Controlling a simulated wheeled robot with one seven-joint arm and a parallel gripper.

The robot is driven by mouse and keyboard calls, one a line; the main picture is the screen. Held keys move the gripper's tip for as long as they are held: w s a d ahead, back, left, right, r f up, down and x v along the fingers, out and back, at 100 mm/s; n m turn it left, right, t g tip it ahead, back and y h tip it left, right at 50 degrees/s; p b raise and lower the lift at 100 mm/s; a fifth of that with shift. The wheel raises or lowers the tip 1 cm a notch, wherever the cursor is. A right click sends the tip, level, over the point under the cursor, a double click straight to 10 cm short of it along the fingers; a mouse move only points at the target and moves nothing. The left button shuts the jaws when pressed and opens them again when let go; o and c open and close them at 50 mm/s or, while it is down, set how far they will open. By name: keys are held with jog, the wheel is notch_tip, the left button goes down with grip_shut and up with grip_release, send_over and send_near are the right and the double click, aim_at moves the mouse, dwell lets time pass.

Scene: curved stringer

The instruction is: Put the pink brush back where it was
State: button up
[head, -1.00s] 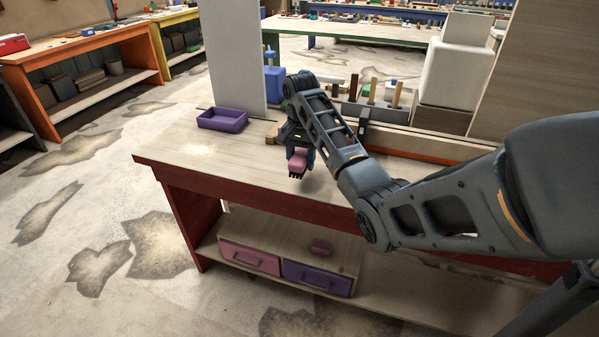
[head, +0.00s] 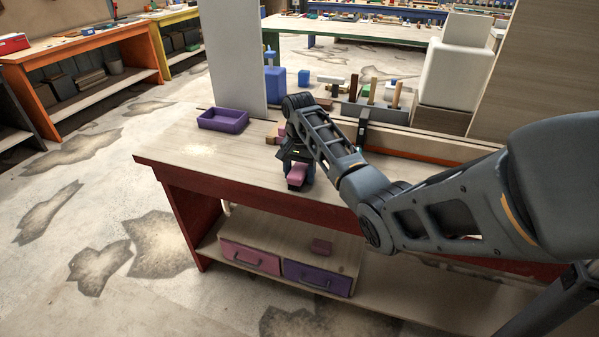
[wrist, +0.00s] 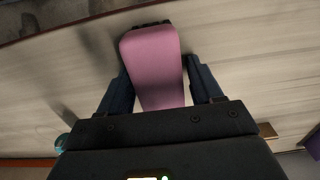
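The pink brush (head: 297,175) is at my gripper (head: 296,166), low over the front part of the wooden workbench top (head: 220,165). I cannot tell whether its underside touches the bench.
A purple tray (head: 222,126) stands on the bench's left part. Wooden blocks (head: 272,138) lie behind my gripper. A grey holder (head: 375,113) with upright pegs stands farther back. Pink (head: 248,262) and purple (head: 318,279) drawers sit on the shelf below. The bench's left front is clear.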

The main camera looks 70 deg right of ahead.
aim_at(299, 167)
jog(key=shift+o, duration=0.9)
notch_tip(299, 167, up, 10)
jog(key=shift+p, duration=0.6)
jog(key=shift+w+d+r, duration=0.2)
jog(key=shift+w+r, duration=0.05)
jog(key=shift+r, duration=0.5)
jog(key=shift+s+a+r, duration=0.1)
jog(key=shift+a+r, duration=0.05)
jog(key=shift+r, duration=0.3)
jog(key=shift+s+a, duration=0.1)
